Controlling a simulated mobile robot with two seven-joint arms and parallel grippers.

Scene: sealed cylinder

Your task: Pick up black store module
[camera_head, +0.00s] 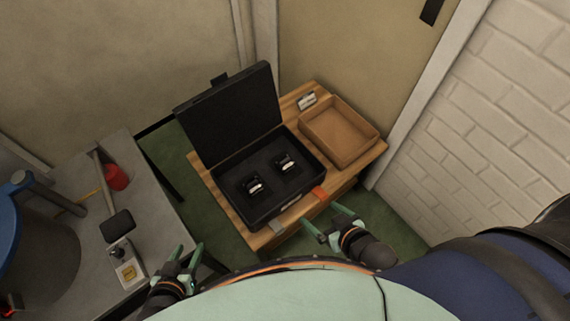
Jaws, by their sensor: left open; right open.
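An open black case (229,212) stands on a wooden table, its lid raised at the back. Two small black modules with pale bands sit apart in its dark insert: a left one (252,185) and a right one (285,163). I cannot tell which is the store module. My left gripper (186,251) is open and empty, low in the picture beside the grey table, left of and nearer than the case. My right gripper (323,219) is open and empty, in front of the wooden table's near right edge, apart from the case and modules.
A wooden tray (373,137) sits right of the case on the wooden table (215,201). A small metallic item (307,101) lies behind it. A grey table (151,209) at left holds a red object (116,177) and a mallet (116,226). A brick wall (490,130) bounds the right.

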